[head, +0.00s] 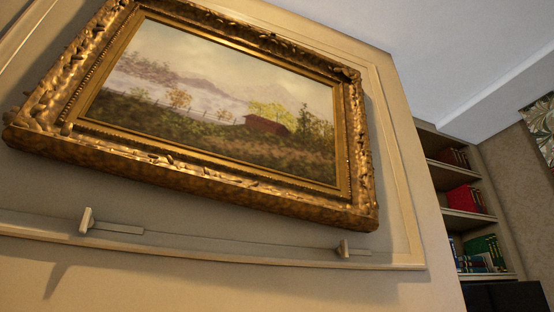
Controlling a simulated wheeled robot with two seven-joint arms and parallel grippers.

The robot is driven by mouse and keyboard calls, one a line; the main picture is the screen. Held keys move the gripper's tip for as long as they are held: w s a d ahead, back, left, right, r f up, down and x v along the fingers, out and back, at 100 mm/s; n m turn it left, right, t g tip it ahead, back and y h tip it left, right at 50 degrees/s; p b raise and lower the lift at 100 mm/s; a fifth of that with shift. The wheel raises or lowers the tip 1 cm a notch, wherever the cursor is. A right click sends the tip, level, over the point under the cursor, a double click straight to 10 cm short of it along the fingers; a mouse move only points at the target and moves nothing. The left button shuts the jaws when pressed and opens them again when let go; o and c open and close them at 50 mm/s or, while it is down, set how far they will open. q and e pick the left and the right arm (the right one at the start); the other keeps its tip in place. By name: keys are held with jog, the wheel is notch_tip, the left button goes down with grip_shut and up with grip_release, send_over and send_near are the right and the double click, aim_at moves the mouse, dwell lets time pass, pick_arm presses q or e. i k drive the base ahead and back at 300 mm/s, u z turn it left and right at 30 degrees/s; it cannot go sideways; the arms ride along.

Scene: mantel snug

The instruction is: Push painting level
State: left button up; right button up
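The painting (220,100) hangs on a cream panelled wall in the head view. It shows a misty landscape with a red barn, in a heavy carved gold frame (190,179). The frame is tilted against the panel moulding below it. Its lower right corner sits close to the moulding and its lower left corner sits clearly higher. Neither of my grippers shows in the view, and nothing touches the frame from the front.
Two small pale brackets stand on the wall below the frame, one at left (86,220) and one at right (344,248). The panel moulding (240,262) runs beneath them. A bookcase (470,218) with books stands to the right. The space before the painting looks clear.

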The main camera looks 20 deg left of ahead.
aim_at(184, 96)
jog(key=z, duration=0.2)
jog(key=k, duration=1.2)
jog(key=u, duration=0.6)
